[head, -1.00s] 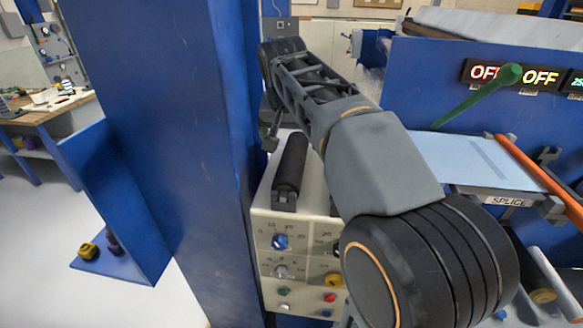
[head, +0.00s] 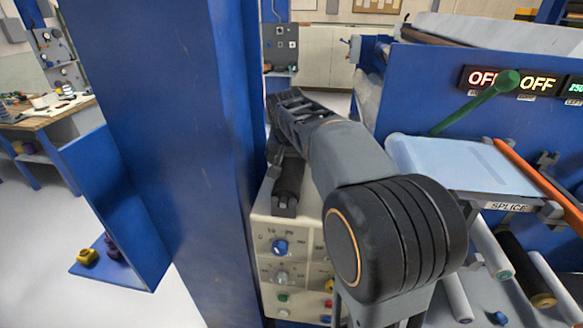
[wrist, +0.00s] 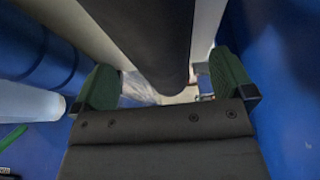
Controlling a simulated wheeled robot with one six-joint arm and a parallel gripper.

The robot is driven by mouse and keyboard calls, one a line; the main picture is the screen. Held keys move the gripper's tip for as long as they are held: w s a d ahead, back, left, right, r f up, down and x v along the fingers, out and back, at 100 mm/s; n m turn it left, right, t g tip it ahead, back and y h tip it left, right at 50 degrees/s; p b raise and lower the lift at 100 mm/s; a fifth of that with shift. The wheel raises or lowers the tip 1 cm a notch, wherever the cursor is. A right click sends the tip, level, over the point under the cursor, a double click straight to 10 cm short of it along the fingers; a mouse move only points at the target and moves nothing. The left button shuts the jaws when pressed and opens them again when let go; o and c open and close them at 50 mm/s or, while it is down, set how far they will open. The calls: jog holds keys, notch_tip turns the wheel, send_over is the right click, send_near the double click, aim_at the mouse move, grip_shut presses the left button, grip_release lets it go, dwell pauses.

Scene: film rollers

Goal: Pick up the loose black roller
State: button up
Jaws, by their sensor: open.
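The loose black roller (head: 287,180) lies on top of the cream control box (head: 276,222), its near end in a dark holder. My arm covers its far part in the head view. In the wrist view a dark cylinder, the black roller (wrist: 152,38), runs down from the top edge and ends between the two green-padded fingers. My gripper (wrist: 164,82) is open, with one finger on each side of the roller and a gap visible on both sides. Whether the roller lies fully at finger depth I cannot tell. In the head view the fingers are hidden behind my arm.
A blue column (head: 165,130) stands close left of the control box. To the right is a blue machine with a splice table (head: 465,165), a green lever (head: 475,103) and an orange bar (head: 540,180). White rollers (head: 452,290) and another black roller (head: 524,268) sit below it.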

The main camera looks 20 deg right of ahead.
aim_at(291, 160)
jog(key=shift+x, duration=1.65)
jog(key=shift+c, duration=0.2)
jog(key=c, duration=1.2)
jog(key=shift+c, duration=0.6)
jog(key=shift+r, duration=0.15)
